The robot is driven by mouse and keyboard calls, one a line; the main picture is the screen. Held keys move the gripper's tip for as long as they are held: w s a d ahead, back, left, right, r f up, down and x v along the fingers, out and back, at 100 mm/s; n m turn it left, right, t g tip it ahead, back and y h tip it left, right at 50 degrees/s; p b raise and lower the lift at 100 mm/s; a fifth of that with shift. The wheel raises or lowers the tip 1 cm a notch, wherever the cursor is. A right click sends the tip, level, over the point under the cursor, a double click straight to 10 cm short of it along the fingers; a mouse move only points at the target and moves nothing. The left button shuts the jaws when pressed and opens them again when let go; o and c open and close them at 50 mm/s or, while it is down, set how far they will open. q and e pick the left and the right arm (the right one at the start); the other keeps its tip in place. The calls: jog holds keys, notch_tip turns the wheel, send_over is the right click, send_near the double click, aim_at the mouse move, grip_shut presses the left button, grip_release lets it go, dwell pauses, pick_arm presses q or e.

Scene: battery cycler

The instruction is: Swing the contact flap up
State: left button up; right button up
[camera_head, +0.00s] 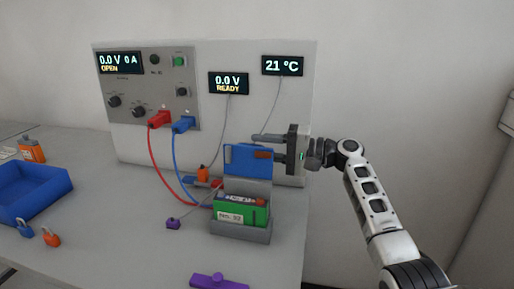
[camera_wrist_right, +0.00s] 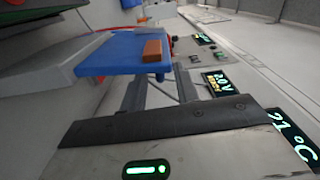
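The contact flap, a blue plate (camera_head: 248,161) with a brown-orange block on it, stands raised above the back of a grey holder (camera_head: 241,233). A green battery (camera_head: 241,213) labelled with a number sits in the holder below it. My right gripper (camera_head: 268,149) reaches in from the right at the flap's right edge, its two dark fingers apart. In the right wrist view the flap (camera_wrist_right: 115,56) lies just beyond the fingers (camera_wrist_right: 158,92); I cannot tell whether they touch it. My left gripper is not in view.
A grey panel with displays (camera_head: 228,83) stands behind, with red (camera_head: 159,119) and blue (camera_head: 183,124) cable plugs. A blue tray (camera_head: 62,184), padlocks (camera_head: 51,239) and an orange item (camera_head: 32,149) are at left. A purple piece (camera_head: 219,281) lies in front.

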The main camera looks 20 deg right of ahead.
pick_arm(q)
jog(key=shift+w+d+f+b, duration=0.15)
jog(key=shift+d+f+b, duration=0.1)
jog(key=shift+b, duration=1)
pick_arm(e)
jog(key=v, duration=1.4)
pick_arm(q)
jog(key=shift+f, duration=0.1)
pick_arm(e)
jog(key=shift+s, duration=0.1)
